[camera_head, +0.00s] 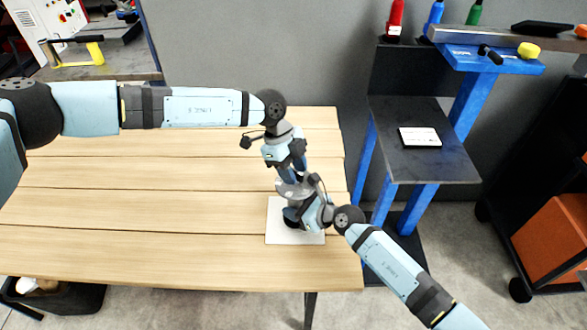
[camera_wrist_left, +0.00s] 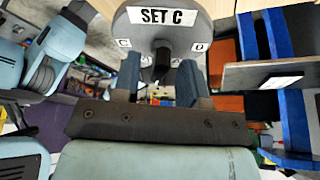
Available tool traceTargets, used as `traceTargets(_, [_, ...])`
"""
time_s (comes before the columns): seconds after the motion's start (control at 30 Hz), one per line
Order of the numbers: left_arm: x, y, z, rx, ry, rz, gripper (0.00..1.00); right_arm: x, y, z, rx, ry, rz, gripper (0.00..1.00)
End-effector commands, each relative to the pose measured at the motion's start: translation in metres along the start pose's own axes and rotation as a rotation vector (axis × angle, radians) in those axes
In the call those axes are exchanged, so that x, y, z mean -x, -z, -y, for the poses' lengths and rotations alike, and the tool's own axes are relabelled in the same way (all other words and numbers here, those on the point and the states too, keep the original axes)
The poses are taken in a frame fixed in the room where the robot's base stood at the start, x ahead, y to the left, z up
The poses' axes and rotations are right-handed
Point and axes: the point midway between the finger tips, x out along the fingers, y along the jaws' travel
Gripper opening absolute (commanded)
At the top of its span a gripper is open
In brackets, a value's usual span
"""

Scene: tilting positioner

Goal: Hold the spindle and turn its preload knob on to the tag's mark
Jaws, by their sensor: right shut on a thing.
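The spindle (camera_head: 291,219) stands on a white pad on the wooden table, mostly hidden by my grippers. Its grey round top (camera_head: 284,188) also shows in the left wrist view, with a white tag (camera_wrist_left: 160,16) reading "SET C". Small marks lie below the tag: a C at left and one like a D or O at right. The dark preload knob (camera_wrist_left: 161,58) shows between the fingers of my left gripper (camera_wrist_left: 159,72), which is open, with a gap beside the knob. My left gripper (camera_head: 291,174) points down from above. My right gripper (camera_head: 304,212) is shut on the spindle's body from the right.
The white pad (camera_head: 281,237) lies near the right end of the wooden table (camera_head: 130,210), whose left part is clear. A blue-legged stand with a dark shelf (camera_head: 425,155) is to the right, holding a white card (camera_head: 420,137). A dark bin (camera_head: 60,300) sits at lower left.

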Motion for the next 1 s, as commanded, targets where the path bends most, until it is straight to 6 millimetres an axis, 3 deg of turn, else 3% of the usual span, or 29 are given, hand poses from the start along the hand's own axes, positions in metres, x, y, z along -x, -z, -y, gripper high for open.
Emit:
traceTargets(0.23, [-0.001,-0.0002,-0.0002,0.0,0.0,0.0,0.39,0.0,0.0,0.0,0.0,0.0,0.0,0.0])
traceTargets(0.4, [-0.0009,-0.0002,-0.0002,0.0,-0.001,0.0,0.03,0.0,0.0,0.0,0.0,0.0,0.0,0.0])
traceTargets(0.43, [-0.0008,-0.0002,-0.0002,0.0,-0.001,0.0,0.0,0.0,0.0,0.0,0.0,0.0,0.0,0.0])
traceTargets(0.77, [-0.0008,-0.0002,-0.0001,-0.024,-0.012,0.001,0.0,0.0,0.0,0.0,0.0,0.0,0.0,0.0])
traceTargets(1.0, [-0.0013,-0.0002,0.0008,-0.133,-0.058,0.001,0.0,0.0,0.0,0.0,0.0,0.0,0.0,0.0])
